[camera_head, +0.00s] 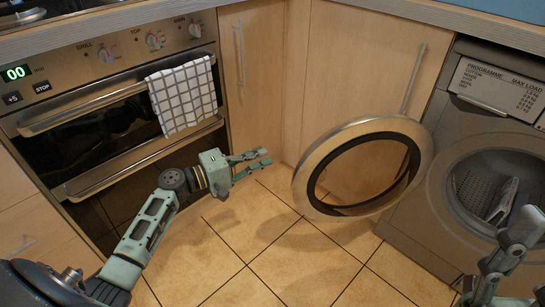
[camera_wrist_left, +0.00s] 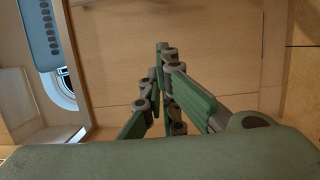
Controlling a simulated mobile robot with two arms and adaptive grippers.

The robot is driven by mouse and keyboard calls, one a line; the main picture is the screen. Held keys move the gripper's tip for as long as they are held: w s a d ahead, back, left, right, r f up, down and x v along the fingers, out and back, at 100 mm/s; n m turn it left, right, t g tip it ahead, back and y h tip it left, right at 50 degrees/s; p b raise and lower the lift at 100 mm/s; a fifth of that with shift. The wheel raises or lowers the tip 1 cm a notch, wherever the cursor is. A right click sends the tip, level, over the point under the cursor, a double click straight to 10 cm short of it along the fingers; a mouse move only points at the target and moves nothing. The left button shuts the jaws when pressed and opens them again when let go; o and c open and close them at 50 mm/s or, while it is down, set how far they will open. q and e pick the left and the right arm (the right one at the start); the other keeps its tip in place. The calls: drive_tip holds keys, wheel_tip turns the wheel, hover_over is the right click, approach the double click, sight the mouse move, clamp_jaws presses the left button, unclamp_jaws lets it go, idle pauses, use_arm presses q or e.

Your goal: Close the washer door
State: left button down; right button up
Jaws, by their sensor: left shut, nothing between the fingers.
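The washer (camera_head: 410,225) stands at the right with its round drum opening uncovered.
An oven (camera_head: 110,110) with a checked towel (camera_head: 183,97) on its handle stands at the left. Wooden cupboards (camera_head: 340,70) with bar handles fill the back. The tiled floor (camera_head: 290,265) below the door is clear. A worktop edge runs along the top.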

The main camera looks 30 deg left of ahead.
use_arm(q)
drive_tip(key=w+d+b, duration=0.1)
drive_tip(key=w+d, duration=0.3)
drive_tip(key=d, duration=0.3)
drive_tip(key=shift+d, duration=0.3)
drive_tip(key=shift+s, duration=0.15)
